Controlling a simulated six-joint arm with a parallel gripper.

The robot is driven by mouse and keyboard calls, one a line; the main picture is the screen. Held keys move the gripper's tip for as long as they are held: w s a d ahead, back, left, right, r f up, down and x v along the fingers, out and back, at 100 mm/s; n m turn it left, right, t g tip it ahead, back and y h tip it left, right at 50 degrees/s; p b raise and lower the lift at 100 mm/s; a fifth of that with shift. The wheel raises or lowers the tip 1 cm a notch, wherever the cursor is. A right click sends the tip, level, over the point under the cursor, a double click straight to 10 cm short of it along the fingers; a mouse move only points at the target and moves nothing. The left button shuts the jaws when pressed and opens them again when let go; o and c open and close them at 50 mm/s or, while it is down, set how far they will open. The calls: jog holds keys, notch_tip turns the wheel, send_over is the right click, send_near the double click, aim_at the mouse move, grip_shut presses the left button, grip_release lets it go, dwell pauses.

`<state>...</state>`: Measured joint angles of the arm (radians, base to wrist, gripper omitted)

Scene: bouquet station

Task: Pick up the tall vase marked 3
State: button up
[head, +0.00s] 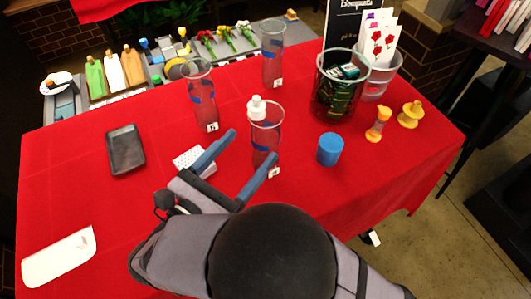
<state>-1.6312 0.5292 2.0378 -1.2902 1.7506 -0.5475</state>
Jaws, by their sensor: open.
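Three tall clear vases with blue bands and small white tags stand upright on the red table. One is at the front middle (267,137), one at the left (202,98), and one at the back (272,55). The tag digits are too small to read surely, so I cannot tell which is marked 3. My gripper (253,146) is open and empty, its two blue-grey fingers pointing up and right at the front vase. The right fingertip overlaps the front vase's lower part in the picture; I cannot tell whether they touch.
A blue cup (330,149) stands right of the front vase. A white-capped item (257,108) shows at its rim, inside or behind. A dark tray (125,149) lies left, a dotted white block (194,160) by my left finger. A green-filled container (338,88) stands back right.

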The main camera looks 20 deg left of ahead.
aim_at(257, 139)
jog(key=shift+p+x, duration=0.4)
jog(key=shift+x, duration=0.75)
jog(key=shift+w+d+r+p, duration=0.1)
jog(key=shift+w+d+p, duration=0.05)
jog(key=shift+w+p, duration=0.3)
jog(key=shift+p+x, duration=0.65)
jog(key=shift+x, duration=1.45)
grip_shut()
